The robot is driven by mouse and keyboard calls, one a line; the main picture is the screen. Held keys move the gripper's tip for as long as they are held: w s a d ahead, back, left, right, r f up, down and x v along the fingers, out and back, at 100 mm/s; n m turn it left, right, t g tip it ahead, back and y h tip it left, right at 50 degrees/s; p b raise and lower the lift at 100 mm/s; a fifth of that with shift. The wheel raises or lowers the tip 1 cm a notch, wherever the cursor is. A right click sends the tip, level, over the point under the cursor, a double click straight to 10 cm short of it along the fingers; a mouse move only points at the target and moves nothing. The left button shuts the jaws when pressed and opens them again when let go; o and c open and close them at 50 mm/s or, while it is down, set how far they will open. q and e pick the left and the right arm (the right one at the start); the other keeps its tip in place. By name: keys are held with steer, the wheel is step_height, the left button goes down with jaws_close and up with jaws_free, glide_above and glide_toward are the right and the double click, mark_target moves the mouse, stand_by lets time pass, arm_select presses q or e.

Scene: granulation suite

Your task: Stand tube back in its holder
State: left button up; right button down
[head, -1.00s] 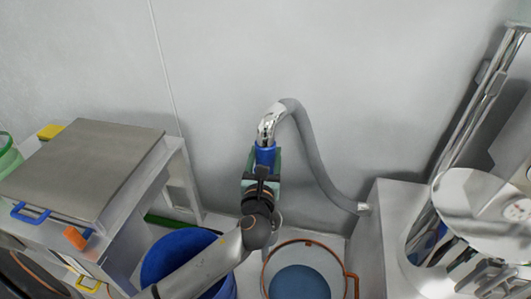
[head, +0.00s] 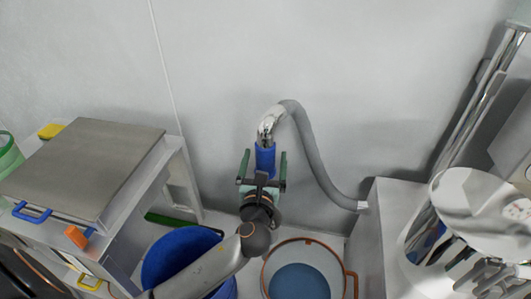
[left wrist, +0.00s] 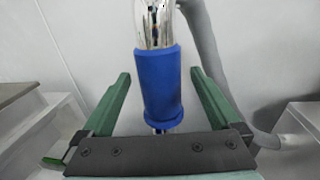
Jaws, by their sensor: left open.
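The tube is a bent chrome pipe (head: 268,122) with a blue sleeve (head: 265,158) below its bend and a grey hose (head: 315,150) running from its top. It stands upright near the back wall, and its chrome (left wrist: 157,22) and blue sleeve (left wrist: 162,88) fill the middle of the left wrist view. My left gripper (head: 264,157) is open, its green fingers apart on either side of the sleeve, with gaps visible in the left wrist view (left wrist: 160,74). I cannot make out the holder; the tube's lower end is mostly hidden behind the gripper. My right gripper is not in view.
A metal-topped cabinet (head: 85,165) stands at left. A blue bin (head: 175,250) and an orange-rimmed round container (head: 345,270) are below. The hose joins a grey box (head: 385,225) at right, beside a round steel lid (head: 470,195). The wall above the tube is clear.

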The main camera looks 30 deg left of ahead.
arm_select(q)
steer(key=p+v, duration=0.1)
steer(key=v, duration=1)
steer(key=shift+p, duration=0.35)
steer(key=shift+a, duration=0.1)
steer(key=s+d+f+n+g+h+p, duration=0.1)
steer(key=s+d+f+n+g+h, duration=0.1)
steer(key=s+f+n, duration=0.4)
steer(key=s+d+f+n+g+h+p, duration=0.2)
steer(key=s+f+n+g+h, duration=0.3)
steer(key=f+n, duration=1)
steer(key=s+n+h, duration=0.2)
steer(key=n, duration=0.6)
steer(key=shift+d, duration=0.1)
